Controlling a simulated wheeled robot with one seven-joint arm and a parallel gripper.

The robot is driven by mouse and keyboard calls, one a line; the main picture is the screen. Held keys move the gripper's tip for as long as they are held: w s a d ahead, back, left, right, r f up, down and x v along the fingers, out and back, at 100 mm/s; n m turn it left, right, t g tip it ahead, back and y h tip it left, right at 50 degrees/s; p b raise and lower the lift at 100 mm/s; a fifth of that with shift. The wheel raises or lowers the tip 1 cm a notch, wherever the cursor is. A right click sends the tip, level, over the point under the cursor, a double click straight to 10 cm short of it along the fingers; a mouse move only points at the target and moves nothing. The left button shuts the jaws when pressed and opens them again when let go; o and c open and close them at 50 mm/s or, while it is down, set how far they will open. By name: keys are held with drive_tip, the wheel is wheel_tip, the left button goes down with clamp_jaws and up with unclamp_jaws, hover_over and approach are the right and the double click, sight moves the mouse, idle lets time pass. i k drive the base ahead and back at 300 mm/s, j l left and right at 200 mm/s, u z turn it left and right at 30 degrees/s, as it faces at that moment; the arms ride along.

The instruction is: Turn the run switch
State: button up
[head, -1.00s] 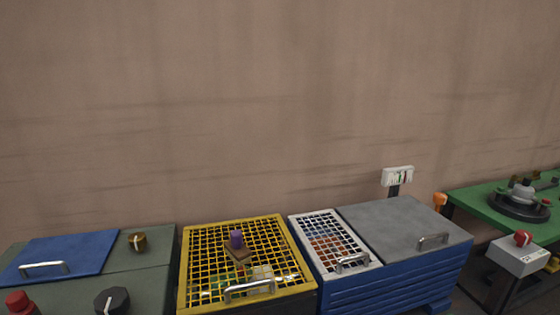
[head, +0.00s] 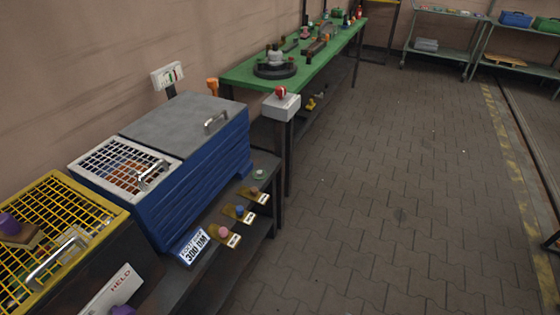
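No label reading "run" can be made out, so I cannot tell which control is the run switch. A red knob (head: 281,91) sits on top of a pale grey box (head: 283,107) at the near corner of the green bench. Pink (head: 223,232), blue (head: 239,210) and brown (head: 254,190) knobs stand on small brass plates along the dark ledge in front of the blue cabinet. A purple knob (head: 123,310) is cut off at the bottom edge, below a "HELD" plate (head: 112,291). My gripper is not in view.
A blue cabinet (head: 205,178) with a grey lid (head: 182,125) and a yellow mesh cover (head: 62,195) stand on the left. The green bench (head: 315,60) carries a dark round fixture (head: 275,70). Paved floor (head: 400,190) is clear at right; shelves (head: 444,44) stand at the back.

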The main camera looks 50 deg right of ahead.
sight(281, 91)
drive_tip(key=z, duration=0.35)
drive_tip(key=i+l+z, duration=0.2)
drive_tip(key=z, duration=0.15)
drive_tip(key=i+l+z, duration=0.1)
drive_tip(key=i+z, duration=0.3)
drive_tip(key=i, duration=0.05)
